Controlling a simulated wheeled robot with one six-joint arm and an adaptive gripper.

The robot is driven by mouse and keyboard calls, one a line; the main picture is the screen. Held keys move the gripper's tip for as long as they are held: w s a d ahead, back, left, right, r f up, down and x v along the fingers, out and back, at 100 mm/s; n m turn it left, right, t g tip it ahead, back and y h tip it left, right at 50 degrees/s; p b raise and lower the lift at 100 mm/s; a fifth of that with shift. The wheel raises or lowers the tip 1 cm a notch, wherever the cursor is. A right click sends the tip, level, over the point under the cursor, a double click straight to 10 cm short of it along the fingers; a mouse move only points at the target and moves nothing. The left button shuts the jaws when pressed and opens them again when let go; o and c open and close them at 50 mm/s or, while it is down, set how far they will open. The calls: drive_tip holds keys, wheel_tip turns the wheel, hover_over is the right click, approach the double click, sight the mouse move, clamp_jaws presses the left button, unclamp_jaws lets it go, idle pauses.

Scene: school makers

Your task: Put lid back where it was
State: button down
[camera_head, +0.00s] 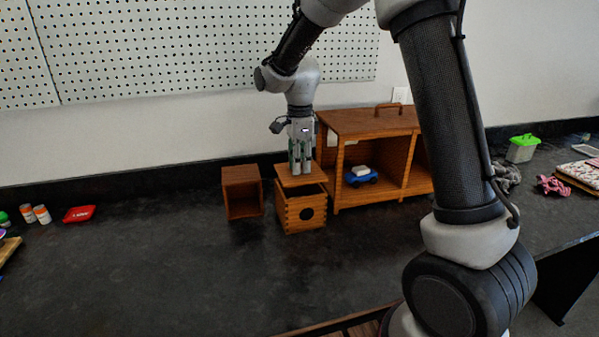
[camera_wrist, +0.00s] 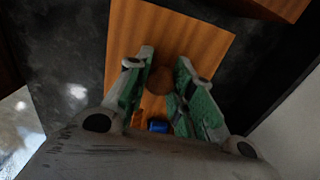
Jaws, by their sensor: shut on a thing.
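A square wooden lid (camera_head: 287,181) is held just above or on the open top of a small wooden box (camera_head: 305,214) with a dark round hole in its front. A dark gap shows between the lid and the box rim, and the lid looks slightly askew to the box. My gripper (camera_head: 301,170) points down and is shut on the lid's knob. In the wrist view the lid (camera_wrist: 196,41) fills the middle, with its round knob (camera_wrist: 156,80) between the green-padded fingers (camera_wrist: 158,95). Whether the lid touches the box is unclear.
An open wooden box (camera_head: 242,193) stands just left. A wooden cabinet (camera_head: 372,120) with a handle stands close on the right, holding a blue toy car (camera_head: 361,177). A red tray (camera_head: 79,214) lies far left. The dark counter in front is clear.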

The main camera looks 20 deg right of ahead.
drive_tip(key=shift+f, duration=1.35)
drive_tip(key=shift+f, duration=0.15)
drive_tip(key=shift+f, duration=0.45)
drive_tip(key=c, duration=1.2)
unclamp_jaws()
drive_tip(key=shift+c, duration=0.2)
